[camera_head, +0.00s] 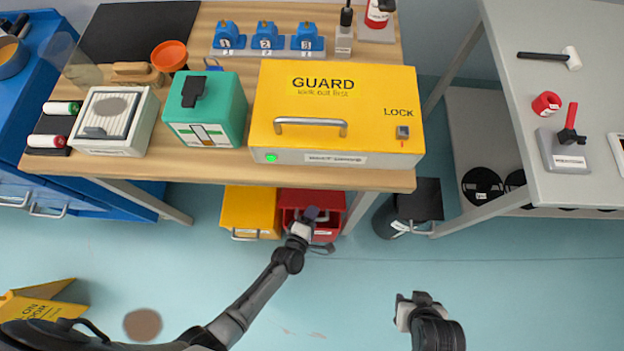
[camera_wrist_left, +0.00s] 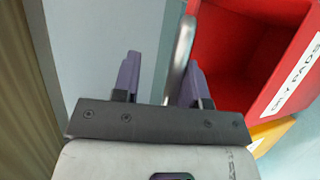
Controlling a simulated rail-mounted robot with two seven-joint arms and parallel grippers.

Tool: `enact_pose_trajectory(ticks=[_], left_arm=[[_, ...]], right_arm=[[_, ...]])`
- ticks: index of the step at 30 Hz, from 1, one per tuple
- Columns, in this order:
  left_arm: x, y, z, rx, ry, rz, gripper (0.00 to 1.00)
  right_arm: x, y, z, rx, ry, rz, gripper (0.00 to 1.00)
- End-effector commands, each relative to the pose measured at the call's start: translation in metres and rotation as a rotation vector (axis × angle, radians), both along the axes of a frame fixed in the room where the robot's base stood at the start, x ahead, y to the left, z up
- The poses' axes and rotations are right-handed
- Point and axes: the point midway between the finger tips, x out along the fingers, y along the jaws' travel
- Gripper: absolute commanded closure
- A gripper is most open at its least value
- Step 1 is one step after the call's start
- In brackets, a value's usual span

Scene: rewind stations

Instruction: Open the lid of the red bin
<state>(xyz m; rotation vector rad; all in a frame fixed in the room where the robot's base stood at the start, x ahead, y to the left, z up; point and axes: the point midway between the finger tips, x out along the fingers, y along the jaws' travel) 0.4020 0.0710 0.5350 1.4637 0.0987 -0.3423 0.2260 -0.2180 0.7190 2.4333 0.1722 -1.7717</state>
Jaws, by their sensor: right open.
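The red bin (camera_head: 300,199) stands on the floor under the front edge of the wooden bench, and my left gripper (camera_head: 312,213) covers part of its front. In the left wrist view the red bin (camera_wrist_left: 257,52) fills the upper right, with a white label and a recessed, shaded red interior. I cannot tell a separate lid surface. A grey metal bar (camera_wrist_left: 181,48) runs beside the inner side of the right-hand finger. My left gripper (camera_wrist_left: 158,82) has its purple fingers apart; contact with the bar is unclear. My right gripper (camera_head: 421,297) is open and empty over the floor.
A yellow bin (camera_head: 250,212) stands directly left of the red one. A black bin (camera_head: 420,201) is to the right near the grey table (camera_head: 555,80). The wooden bench (camera_head: 230,172) overhangs the bins, carrying the yellow guard (camera_head: 340,105). Floor in front is mostly clear.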

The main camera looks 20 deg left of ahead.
Motion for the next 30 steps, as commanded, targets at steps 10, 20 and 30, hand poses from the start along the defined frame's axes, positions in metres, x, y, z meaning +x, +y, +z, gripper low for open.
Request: enact_pose_trajectory(ticks=[10, 20, 30], left_arm=[[-0.011, 0.002, 0.004, 0.001, 0.002, 0.0, 0.61], [-0.071, 0.013, 0.022, 0.001, 0.003, -0.001, 0.61], [-0.119, 0.021, 0.035, 0.0, 0.002, 0.0, 0.61]], right_arm=[[0.0, -0.001, 0.005, -0.004, 0.0, 0.003, 0.57], [0.0, 0.0, 0.024, 0.001, 0.0, -0.001, 0.57], [0.0, 0.002, 0.035, 0.007, 0.0, -0.004, 0.57]])
